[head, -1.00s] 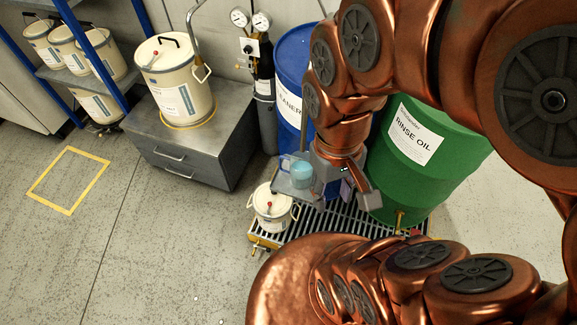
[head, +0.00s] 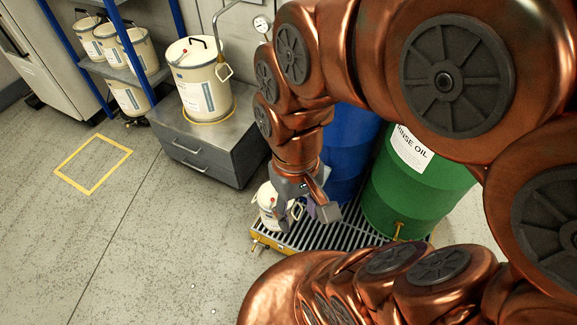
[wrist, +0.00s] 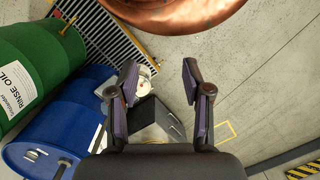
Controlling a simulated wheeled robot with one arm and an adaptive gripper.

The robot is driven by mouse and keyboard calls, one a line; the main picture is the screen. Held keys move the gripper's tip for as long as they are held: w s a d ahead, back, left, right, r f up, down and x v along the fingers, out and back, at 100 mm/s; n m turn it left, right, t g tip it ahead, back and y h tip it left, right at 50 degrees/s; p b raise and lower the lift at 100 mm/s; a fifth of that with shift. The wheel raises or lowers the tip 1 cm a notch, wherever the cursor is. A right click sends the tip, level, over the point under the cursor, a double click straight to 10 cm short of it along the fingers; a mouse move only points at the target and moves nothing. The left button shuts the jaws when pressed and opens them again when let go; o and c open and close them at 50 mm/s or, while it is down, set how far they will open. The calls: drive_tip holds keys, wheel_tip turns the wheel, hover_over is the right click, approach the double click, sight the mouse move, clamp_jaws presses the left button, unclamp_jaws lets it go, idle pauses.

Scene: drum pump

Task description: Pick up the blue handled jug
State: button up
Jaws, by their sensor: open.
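I cannot make out the blue handled jug in either view now; in the head view my arm and gripper cover the area where it showed earlier. My gripper (head: 305,212) is low over the slatted grating, in front of the blue drum (head: 350,150). In the wrist view my gripper (wrist: 160,82) has its two fingers well apart, open, with nothing held between them. A small white pail (head: 267,205) stands on the grating just left of my gripper, partly covered by it.
A green drum (head: 415,190) stands right of the blue drum on the slatted grating (head: 330,235). A grey cabinet (head: 215,150) carrying a large white pail (head: 202,85) stands behind left. Blue shelving (head: 120,70) holds more pails. Floor at the left is clear.

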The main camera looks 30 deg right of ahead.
drive_tip(key=w+a+f+m+y+b, duration=0.1)
drive_tip(key=w+f+m+y+b, duration=0.4)
drive_tip(key=w+f+m+b, duration=0.45)
drive_tip(key=w+d+f+m+t+y+b, duration=0.2)
drive_tip(key=w+d+f, duration=0.15)
drive_tip(key=w, duration=0.25)
drive_tip(key=w+d+f+m+t+y+b, duration=0.2)
drive_tip(key=w+d+f+m, duration=0.1)
drive_tip(key=w+f, duration=0.3)
drive_tip(key=w+d+f+m+t+h+b, duration=0.1)
drive_tip(key=w+d+f+m+t+b, duration=0.3)
drive_tip(key=d, duration=0.6)
drive_tip(key=d+f+m+t+h+b, duration=0.1)
drive_tip(key=d+f+m+t+b, duration=0.1)
drive_tip(key=d+f+m, duration=0.65)
drive_tip(key=w+d+f+m+t+b, duration=0.2)
drive_tip(key=w+d+f+t+b, duration=0.15)
drive_tip(key=d, duration=0.75)
drive_tip(key=x, duration=1.1)
drive_tip(key=shift+f+p, duration=0.25)
drive_tip(key=shift+p, duration=0.05)
drive_tip(key=shift+a, duration=0.1)
drive_tip(key=shift+c, duration=0.3)
